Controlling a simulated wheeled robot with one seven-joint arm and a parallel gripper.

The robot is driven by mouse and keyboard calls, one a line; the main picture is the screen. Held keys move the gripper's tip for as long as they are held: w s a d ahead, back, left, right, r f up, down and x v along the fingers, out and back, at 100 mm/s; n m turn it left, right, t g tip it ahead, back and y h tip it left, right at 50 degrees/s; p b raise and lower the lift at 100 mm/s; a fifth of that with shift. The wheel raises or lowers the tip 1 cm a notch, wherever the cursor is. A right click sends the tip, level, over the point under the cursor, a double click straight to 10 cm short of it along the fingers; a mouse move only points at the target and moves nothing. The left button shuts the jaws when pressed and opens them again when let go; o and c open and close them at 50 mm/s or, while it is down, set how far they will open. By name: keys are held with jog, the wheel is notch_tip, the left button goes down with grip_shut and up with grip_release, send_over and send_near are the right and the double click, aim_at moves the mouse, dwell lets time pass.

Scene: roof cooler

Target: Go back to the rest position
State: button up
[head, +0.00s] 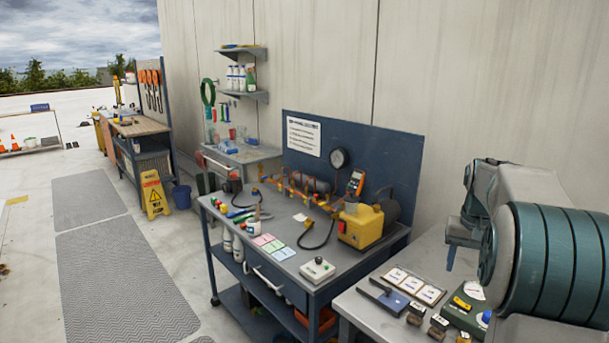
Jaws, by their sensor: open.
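My arm reaches in from the right edge, with a large ribbed teal and grey link close to the camera. My gripper (453,256) seems to show only in part beyond that link, as a grey block with one narrow bluish finger pointing down. It appears over the back of the right-hand bench (363,313). The rest of it is hidden behind my arm link. It is open, and I see nothing held in it.
The right bench holds cards (414,285), a blue box (394,301) and a green meter (468,309). The workbench left of it carries a yellow pump (361,226) and a white button box (317,270). A wet-floor sign (154,194) stands beside the walkway mats (113,277), which look clear.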

jog(key=s+a+n+t, duration=0.1)
jog(key=s+a+n, duration=0.2)
jog(key=s+a, duration=1)
jog(key=s+a+f+n+t, duration=0.1)
jog(key=s+a+f+n, duration=0.1)
jog(key=s+a+f, duration=0.3)
jog(key=s+a, duration=0.3)
jog(key=s, duration=0.3)
jog(key=shift+a+f, duration=0.15)
jog(key=shift+a, duration=0.15)
